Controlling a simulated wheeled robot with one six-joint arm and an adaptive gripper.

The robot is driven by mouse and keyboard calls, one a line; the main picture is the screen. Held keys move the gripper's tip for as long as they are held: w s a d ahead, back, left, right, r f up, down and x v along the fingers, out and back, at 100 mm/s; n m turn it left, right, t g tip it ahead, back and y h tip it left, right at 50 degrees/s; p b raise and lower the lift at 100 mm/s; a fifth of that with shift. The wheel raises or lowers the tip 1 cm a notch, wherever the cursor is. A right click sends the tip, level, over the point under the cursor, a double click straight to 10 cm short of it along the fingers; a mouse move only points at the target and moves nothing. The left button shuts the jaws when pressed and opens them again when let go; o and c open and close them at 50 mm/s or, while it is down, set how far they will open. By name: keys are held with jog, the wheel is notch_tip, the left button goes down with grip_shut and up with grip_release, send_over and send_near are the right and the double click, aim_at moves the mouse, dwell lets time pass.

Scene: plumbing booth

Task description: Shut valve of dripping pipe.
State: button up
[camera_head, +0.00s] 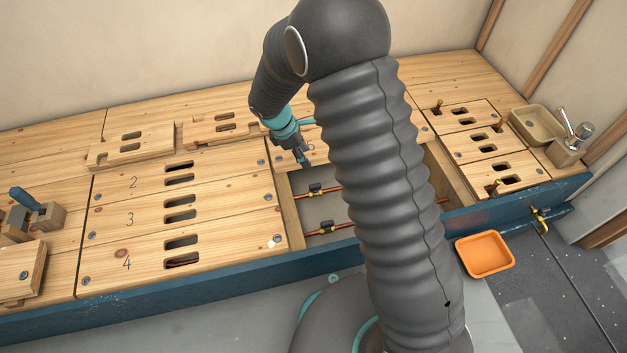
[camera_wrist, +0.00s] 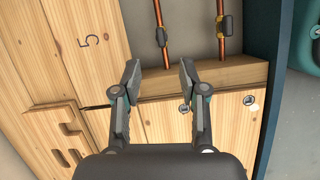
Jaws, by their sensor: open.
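Two copper pipes run through an open bay in the wooden bench. The far pipe carries a dark-handled valve (camera_head: 315,190), and the near pipe carries another valve (camera_head: 326,226). In the wrist view the same bay shows a left valve (camera_wrist: 162,37) and a right valve (camera_wrist: 224,26) on the pipes. I cannot see water on either pipe. My gripper (camera_head: 303,160) is open and empty above the bay's far left corner. In the wrist view my gripper (camera_wrist: 160,73) has its fingers apart, over the bay's wooden edge, just short of the left pipe. My arm hides the bay's middle.
Slotted boards numbered 2, 3 and 4 (camera_head: 133,220) cover the bench left of the bay. Board 5 (camera_wrist: 88,50) lies beside the bay. An orange tray (camera_head: 485,254) is on the floor.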

aim_at(315, 185)
jog(key=shift+n, duration=0.9)
jog(key=a+x, duration=0.1)
jog(key=x, duration=0.4)
jog(key=a+b+x, duration=0.1)
jog(key=x, duration=0.5)
jog(key=a+f+x, duration=0.1)
jog(key=x, duration=0.5)
jog(key=shift+d+f+b, duration=0.1)
jog(key=shift+b, duration=0.2)
jog(key=shift+s, duration=0.1)
grip_shut()
